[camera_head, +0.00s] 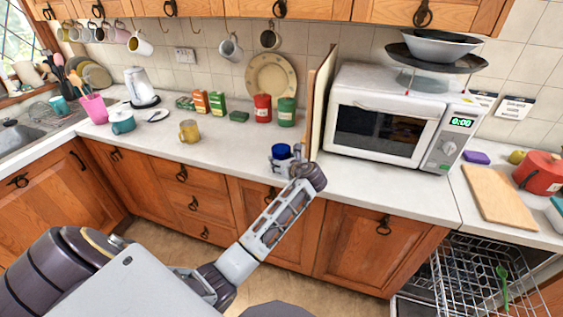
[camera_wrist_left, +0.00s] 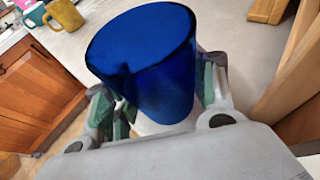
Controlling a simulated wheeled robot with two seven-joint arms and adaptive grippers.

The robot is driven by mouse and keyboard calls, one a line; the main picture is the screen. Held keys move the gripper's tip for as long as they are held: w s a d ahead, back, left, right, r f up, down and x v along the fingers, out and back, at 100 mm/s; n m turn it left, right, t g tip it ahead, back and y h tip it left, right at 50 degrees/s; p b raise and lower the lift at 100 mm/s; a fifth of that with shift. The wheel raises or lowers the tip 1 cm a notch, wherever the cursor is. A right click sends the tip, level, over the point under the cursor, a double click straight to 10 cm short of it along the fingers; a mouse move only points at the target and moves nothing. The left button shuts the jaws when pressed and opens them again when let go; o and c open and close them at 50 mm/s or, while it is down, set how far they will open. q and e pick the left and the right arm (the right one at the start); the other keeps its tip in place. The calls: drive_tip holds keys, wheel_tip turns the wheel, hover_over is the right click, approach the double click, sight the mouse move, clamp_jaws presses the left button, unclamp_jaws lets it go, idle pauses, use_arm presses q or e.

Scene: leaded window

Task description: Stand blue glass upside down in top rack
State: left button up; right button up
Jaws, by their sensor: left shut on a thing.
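The blue glass (camera_head: 281,151) is at the front part of the counter, left of the microwave. My left gripper (camera_head: 284,165) is shut on it. In the left wrist view the blue glass (camera_wrist_left: 150,60) fills the middle, its wide open rim towards the camera, with the green-padded fingers (camera_wrist_left: 160,100) on both sides. I cannot tell whether its base touches the counter. The dishwasher rack (camera_head: 470,275) is a wire rack at the lower right, with a green utensil (camera_head: 502,285) in it. My right gripper is not in view.
A wooden board (camera_head: 318,100) stands upright close to the glass, beside the microwave (camera_head: 385,120). A yellow mug (camera_head: 189,131) stands to the left. A cutting board (camera_head: 498,194) and red pot (camera_head: 541,172) sit on the counter above the rack. The floor in front is clear.

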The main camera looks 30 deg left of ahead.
use_arm(q)
drive_tip(key=shift+f, duration=0.1)
drive_tip(key=shift+f, duration=0.25)
idle(0.3)
drive_tip(key=o, duration=1.3)
drive_tip(key=shift+f, duration=0.1)
drive_tip(key=shift+v, duration=6.05)
